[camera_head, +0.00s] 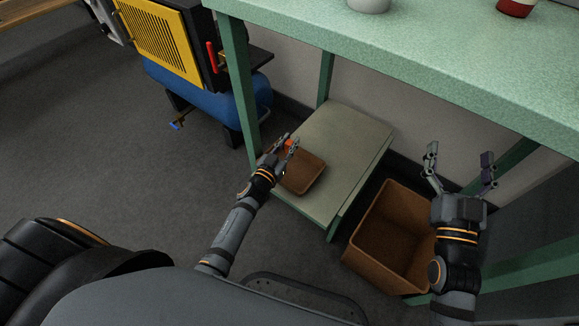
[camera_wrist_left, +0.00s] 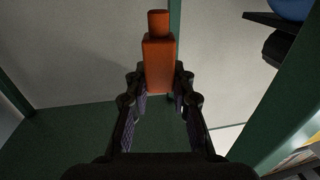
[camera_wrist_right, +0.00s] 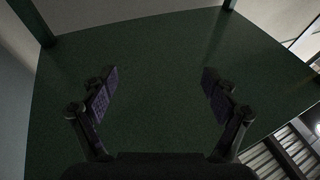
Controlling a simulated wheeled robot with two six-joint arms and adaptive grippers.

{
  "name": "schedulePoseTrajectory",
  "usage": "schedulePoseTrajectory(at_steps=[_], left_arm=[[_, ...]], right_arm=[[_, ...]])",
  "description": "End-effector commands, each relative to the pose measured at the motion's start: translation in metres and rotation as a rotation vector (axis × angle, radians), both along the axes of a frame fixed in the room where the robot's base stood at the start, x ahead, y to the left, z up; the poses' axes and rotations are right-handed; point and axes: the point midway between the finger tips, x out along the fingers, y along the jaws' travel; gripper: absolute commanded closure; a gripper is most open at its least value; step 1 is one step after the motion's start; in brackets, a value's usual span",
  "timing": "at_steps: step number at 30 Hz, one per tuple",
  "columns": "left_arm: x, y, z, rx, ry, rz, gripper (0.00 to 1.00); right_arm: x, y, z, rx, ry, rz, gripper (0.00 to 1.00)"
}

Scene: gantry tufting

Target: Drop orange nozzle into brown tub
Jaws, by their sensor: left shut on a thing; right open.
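The orange nozzle (camera_head: 288,143) is clamped in my left gripper (camera_head: 289,142), just above the far left end of a small shallow brown tray on a low shelf. In the left wrist view the orange nozzle (camera_wrist_left: 158,62) stands up between the fingertips, a thick block with a narrower tip. A larger, deep brown tub (camera_head: 398,208) stands to the right of the shelf, its visible inside looking empty. My right gripper (camera_head: 460,154) is open and empty above the tub's right side, and its arm hides part of the tub. The right wrist view shows nothing between its fingers.
The small brown tray (camera_head: 309,168) sits on the pale low shelf (camera_head: 345,140). A green worktop (camera_head: 440,55) spans above, with green legs beside the shelf. A blue tank (camera_head: 210,100) with a yellow-grilled unit stands left. Open grey floor lies at left.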

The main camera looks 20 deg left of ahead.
Motion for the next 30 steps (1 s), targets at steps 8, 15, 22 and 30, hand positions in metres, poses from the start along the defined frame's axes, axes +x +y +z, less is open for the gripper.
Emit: schedulePoseTrajectory(at_steps=[8, 15, 22, 30], left_arm=[[0.000, 0.000, -0.005, 0.000, 0.000, 0.000, 1.00], [0.000, 0.000, -0.005, 0.000, 0.000, 0.000, 1.00], [0.000, 0.000, -0.005, 0.000, 0.000, 0.000, 1.00], [0.000, 0.000, -0.005, 0.000, 0.000, 0.000, 0.51]], right_arm=[[-0.009, 0.001, 0.039, -0.005, -0.168, 0.001, 0.13], [-0.014, 0.001, 0.052, -0.005, -0.223, 0.001, 0.13], [-0.014, 0.001, 0.052, -0.005, -0.225, 0.001, 0.13], [-0.014, 0.001, 0.052, -0.005, -0.224, 0.001, 0.13]])
